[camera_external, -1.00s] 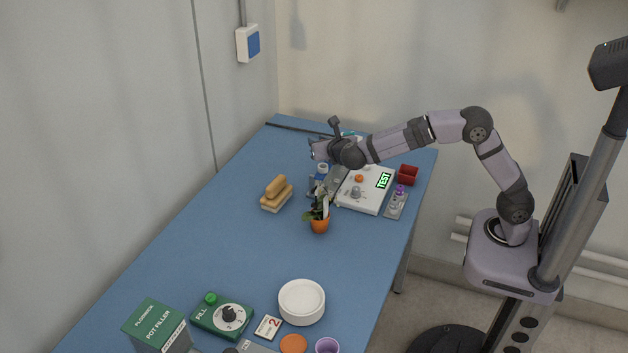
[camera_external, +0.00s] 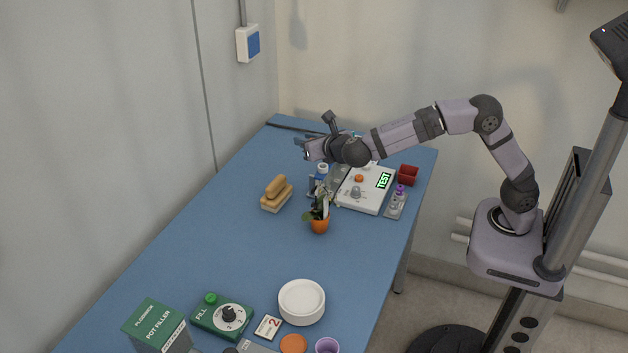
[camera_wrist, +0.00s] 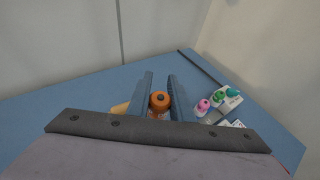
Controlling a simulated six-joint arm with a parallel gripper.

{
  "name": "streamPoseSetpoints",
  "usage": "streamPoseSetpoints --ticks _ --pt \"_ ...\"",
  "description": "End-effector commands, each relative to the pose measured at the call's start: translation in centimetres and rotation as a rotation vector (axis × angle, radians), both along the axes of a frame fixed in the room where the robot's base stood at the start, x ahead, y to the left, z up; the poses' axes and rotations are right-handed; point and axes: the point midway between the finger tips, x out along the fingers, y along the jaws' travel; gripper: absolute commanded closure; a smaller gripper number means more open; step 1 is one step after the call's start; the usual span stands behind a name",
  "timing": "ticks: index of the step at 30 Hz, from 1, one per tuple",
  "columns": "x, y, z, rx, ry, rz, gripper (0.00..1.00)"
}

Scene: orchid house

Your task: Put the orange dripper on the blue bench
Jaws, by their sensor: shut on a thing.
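The orange dripper (camera_wrist: 159,101) shows in the wrist view between the two fingers of my gripper (camera_wrist: 160,88), its round orange top towards the camera. My gripper is shut on it. In the external view my gripper (camera_external: 304,147) is above the far part of the blue bench (camera_external: 230,215), and I cannot make out the dripper there. How far the dripper is above the bench is hard to tell.
In the wrist view, pink (camera_wrist: 203,105), green (camera_wrist: 218,96) and teal (camera_wrist: 232,91) drippers stand at the right. In the external view, a potted plant (camera_external: 320,226), a tan stacked object (camera_external: 277,195) and a white device (camera_external: 370,199) stand nearby. The bench's middle left is clear.

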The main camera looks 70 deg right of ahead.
Motion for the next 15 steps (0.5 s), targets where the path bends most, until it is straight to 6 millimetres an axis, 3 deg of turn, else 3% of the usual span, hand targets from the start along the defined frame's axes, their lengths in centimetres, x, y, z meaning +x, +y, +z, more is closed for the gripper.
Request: streamPoseSetpoints --ticks 2,7,10,15 --pt "-0.8 4.0 1.2 -0.004 0.006 0.069 1.0" --pt "-4.4 11.1 -1.2 -0.009 0.012 0.211 1.0" --pt "-7.4 13.6 -3.4 -0.012 0.014 0.283 1.0" --pt "-12.3 14.5 -7.0 -0.013 0.013 0.34 1.0"
